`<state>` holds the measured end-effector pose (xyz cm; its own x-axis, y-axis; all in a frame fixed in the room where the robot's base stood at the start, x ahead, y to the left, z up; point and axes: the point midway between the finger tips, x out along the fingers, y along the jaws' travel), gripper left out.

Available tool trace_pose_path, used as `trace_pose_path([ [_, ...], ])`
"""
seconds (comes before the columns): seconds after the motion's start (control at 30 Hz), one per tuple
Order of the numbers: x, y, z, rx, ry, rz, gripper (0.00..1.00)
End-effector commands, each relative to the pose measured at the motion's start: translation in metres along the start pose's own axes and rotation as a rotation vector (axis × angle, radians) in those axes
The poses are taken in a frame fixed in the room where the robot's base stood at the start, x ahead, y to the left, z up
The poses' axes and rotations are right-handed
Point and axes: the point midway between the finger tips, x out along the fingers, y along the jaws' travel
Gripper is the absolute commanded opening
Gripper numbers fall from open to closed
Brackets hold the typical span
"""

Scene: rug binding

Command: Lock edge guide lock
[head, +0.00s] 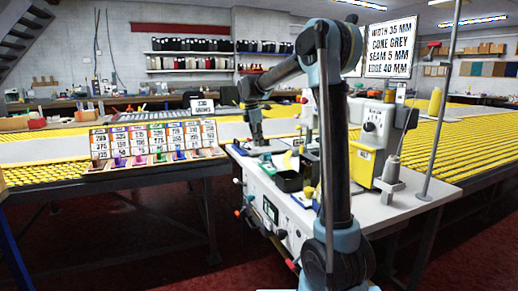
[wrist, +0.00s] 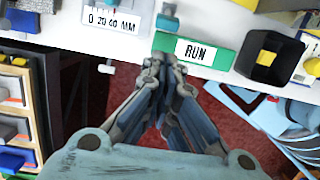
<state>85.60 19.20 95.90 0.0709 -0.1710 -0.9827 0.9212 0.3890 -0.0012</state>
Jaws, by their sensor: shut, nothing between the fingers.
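In the wrist view a white scale plate (wrist: 112,18) reads "0 20 40 MM", with a teal block (wrist: 168,20) beside its right end. Below the scale, a small pale lever or peg (wrist: 106,67) sticks out from the table's front edge; it may be the edge guide lock, but no label confirms this. My gripper (wrist: 164,66) is shut and empty, its tips near the green RUN plate (wrist: 193,51) and to the right of the peg, apart from it. In the head view my gripper (head: 259,146) hangs over the machine table's far left end; the lock cannot be made out there.
A black square bin (wrist: 270,54) stands right of the RUN plate. The white machine table (head: 400,212) carries a sewing machine (head: 372,135). A rack of labelled cards (head: 150,145) stands left. Red floor is open in front.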

Motion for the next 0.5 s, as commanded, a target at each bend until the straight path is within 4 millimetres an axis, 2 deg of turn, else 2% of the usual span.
trace_pose_path([
  [0.3, 0.053, 0.0, 0.001, 0.002, 0.0, 0.0, 0.0],
  [0.5, 0.076, 0.0, 0.0, 0.001, 0.0, 0.0, 0.0],
])
